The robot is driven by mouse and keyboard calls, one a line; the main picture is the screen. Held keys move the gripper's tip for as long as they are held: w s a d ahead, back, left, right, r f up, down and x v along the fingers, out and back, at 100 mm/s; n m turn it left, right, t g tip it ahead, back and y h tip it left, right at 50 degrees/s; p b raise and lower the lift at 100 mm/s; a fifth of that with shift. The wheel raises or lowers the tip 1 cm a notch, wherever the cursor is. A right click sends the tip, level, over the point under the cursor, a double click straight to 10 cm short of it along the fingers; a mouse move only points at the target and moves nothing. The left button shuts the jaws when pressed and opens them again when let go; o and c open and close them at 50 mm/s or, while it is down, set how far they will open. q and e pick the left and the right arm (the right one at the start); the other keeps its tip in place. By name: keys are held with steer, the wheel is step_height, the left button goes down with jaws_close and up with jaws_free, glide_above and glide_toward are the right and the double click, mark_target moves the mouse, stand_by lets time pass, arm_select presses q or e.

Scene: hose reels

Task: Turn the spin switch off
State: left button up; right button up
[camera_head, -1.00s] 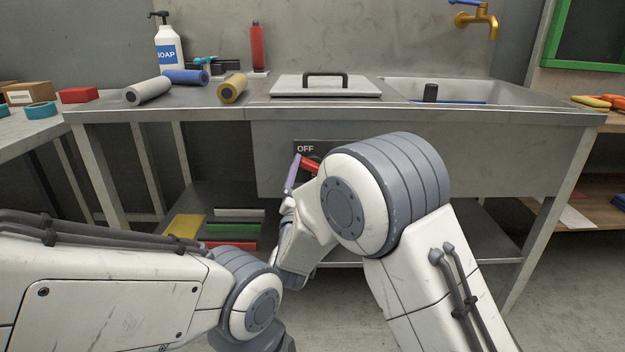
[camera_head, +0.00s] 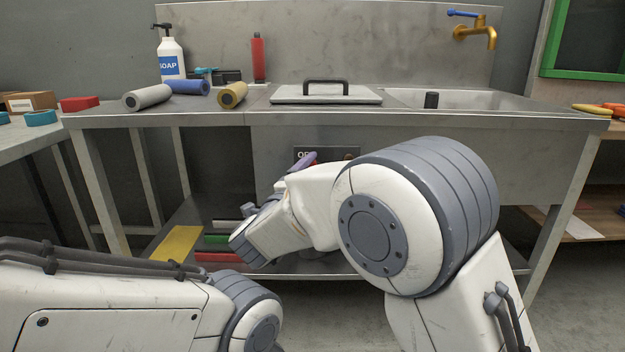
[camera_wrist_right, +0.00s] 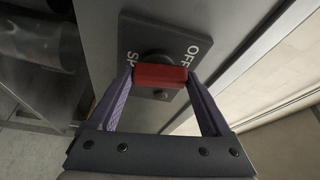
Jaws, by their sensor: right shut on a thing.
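The dark switch plate (camera_head: 342,153) is on the front of the metal sink counter, mostly hidden by my right arm. In the right wrist view the plate (camera_wrist_right: 130,40) shows "OFF" to the right and a partly covered label starting "SP" to the left. The red switch handle (camera_wrist_right: 160,76) lies across the round knob between them. My right gripper (camera_wrist_right: 161,82) is shut on this handle, a purple finger at each end. In the head view only a bit of a purple finger (camera_head: 303,161) shows. My left arm enters at lower left; its gripper is out of view.
The counter carries a soap bottle (camera_head: 171,55), a red bottle (camera_head: 258,58), several rollers, a lidded panel (camera_head: 325,94) and a sink basin (camera_head: 465,99) with a brass tap (camera_head: 476,33). A lower shelf holds a yellow sheet (camera_head: 177,244) and coloured bars.

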arm_select(q)
steer(key=shift+f, duration=0.15)
arm_select(e)
steer(key=shift+m+g, duration=0.4)
steer(key=shift+m, duration=0.6)
steer(key=o, duration=1.2)
steer(key=shift+c, duration=0.2)
